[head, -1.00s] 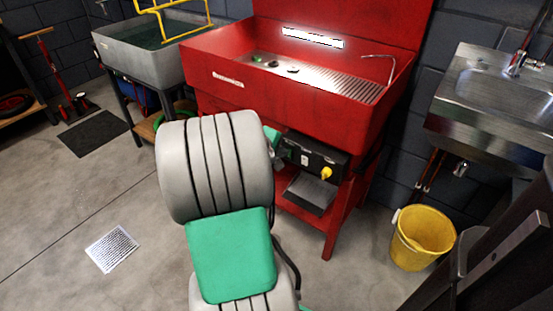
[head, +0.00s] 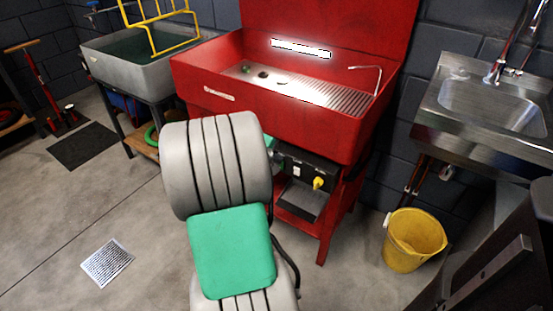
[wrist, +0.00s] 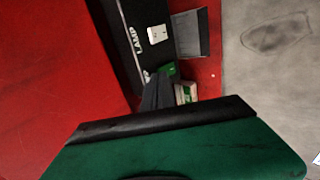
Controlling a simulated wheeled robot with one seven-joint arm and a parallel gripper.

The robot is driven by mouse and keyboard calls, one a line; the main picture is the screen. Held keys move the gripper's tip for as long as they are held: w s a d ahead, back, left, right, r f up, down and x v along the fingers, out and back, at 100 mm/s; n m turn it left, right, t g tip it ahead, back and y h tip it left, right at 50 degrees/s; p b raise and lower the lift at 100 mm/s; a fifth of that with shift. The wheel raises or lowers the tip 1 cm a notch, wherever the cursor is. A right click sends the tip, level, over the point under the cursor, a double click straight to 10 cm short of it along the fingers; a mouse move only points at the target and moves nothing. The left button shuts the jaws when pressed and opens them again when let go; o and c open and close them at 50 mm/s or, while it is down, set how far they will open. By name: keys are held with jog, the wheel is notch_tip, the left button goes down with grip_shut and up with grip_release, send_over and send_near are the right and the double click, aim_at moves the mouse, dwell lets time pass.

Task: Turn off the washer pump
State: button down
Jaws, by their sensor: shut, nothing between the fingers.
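The red parts washer (head: 265,105) stands ahead. A black control box (head: 306,172) hangs under its basin, with a yellow knob (head: 318,183) and a small white switch (head: 297,170) on its face. In the wrist view the box (wrist: 124,40) shows the word LAMP beside a white switch (wrist: 157,34); a second label lower down is mostly hidden. My gripper (wrist: 165,88) is shut and empty, its dark fingers in front of the box's lower part in that view. The yellow knob is not visible there. In the head view my arm hides the gripper.
A grey tank (head: 140,65) with a yellow rack (head: 160,30) stands left of the washer. A steel sink (head: 490,105) and a yellow bucket (head: 415,240) are to the right. The floor at left is mostly open.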

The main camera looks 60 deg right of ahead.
jog(key=shift+r, duration=0.3)
jog(key=p+v, duration=0.4)
jog(key=v, duration=0.9)
jog(key=shift+a+f+p, duration=0.2)
jog(key=shift+a+p, duration=0.05)
jog(key=shift+p, duration=0.15)
